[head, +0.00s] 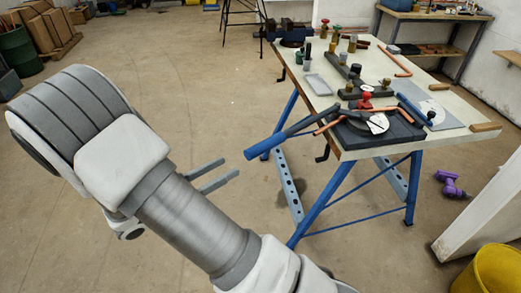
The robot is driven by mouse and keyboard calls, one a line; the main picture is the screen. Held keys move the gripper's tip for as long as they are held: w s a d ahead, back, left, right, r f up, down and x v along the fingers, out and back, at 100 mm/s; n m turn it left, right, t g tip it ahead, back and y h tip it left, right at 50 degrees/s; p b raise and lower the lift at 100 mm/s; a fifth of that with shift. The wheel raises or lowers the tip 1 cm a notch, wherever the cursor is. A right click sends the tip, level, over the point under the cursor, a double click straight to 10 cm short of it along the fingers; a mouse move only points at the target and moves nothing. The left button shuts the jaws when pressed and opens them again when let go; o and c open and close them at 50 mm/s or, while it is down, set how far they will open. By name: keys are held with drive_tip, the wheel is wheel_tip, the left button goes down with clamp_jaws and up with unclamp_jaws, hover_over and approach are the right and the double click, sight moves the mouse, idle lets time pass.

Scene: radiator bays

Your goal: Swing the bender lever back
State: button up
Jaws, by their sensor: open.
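The pipe bender (392,138) is on a dark plate at the near end of the workbench, with a white dial and a red knob. Its lever (268,146) has a blue grip and sticks out to the left, past the table's edge. A second blue handle (413,110) lies on the bender's right side. A copper pipe (329,127) passes through the bender. My gripper (231,167) is open and empty, its two grey fingers pointing right, just left of the lever's grip in the picture. They look apart from the grip; the depth between them is hard to judge.
The workbench (455,122) stands on blue folding legs and carries fittings, a grey tray (319,85) and loose copper pipes. A yellow bucket (497,272) and a purple tool (450,186) are at the right. Open floor lies left of the bench.

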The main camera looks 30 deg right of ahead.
sight(261, 149)
drive_tip(key=b+x, duration=0.1)
drive_tip(key=x, duration=1.1)
drive_tip(key=shift+d, duration=0.15)
clamp_jaws()
idle(0.9)
